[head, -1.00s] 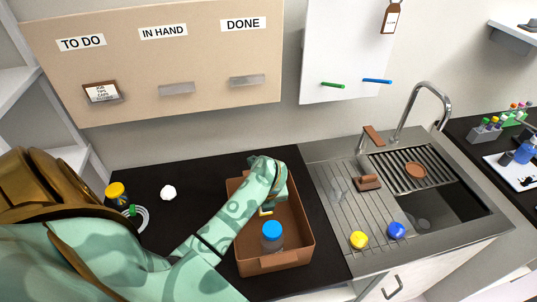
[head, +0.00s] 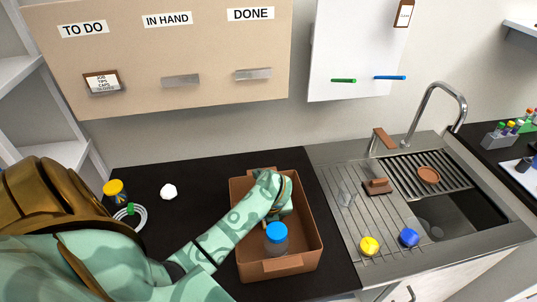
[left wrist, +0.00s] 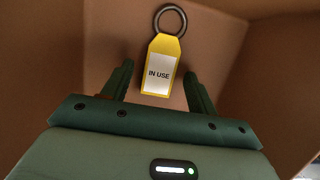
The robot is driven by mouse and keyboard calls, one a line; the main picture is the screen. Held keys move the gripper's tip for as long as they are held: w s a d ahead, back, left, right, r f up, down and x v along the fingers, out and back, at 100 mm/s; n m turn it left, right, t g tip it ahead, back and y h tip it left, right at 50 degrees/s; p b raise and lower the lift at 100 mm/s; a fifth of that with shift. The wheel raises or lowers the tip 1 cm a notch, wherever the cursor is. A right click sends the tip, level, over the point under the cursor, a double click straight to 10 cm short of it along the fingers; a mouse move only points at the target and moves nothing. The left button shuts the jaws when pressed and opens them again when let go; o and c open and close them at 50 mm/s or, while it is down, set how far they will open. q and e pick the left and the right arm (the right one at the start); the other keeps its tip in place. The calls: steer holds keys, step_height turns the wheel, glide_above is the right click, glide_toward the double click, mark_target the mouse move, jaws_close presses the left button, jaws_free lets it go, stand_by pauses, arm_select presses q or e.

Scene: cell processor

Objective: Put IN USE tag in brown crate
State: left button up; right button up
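The yellow IN USE tag (left wrist: 160,68) with its dark ring shows in the left wrist view, inside the brown crate, whose inner walls (left wrist: 225,40) surround it. My left gripper (left wrist: 160,84) is open, with a finger on each side of the tag and gaps between. I cannot tell whether the tag rests on the crate floor. In the head view the brown crate (head: 311,235) stands on the black counter, and my left gripper (head: 283,205) is down in its far part, hiding the tag. My right gripper is not in view.
A blue-capped jar (head: 277,238) stands in the crate near its front. A sink (head: 450,215) with a drainboard is to the right, holding yellow (head: 369,246) and blue (head: 409,237) caps.

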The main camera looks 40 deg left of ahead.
arm_select(q)
steer(key=p+v, duration=0.6)
steer(key=v, duration=1)
steer(key=shift+r, duration=0.15)
steer(key=shift+s, duration=0.1)
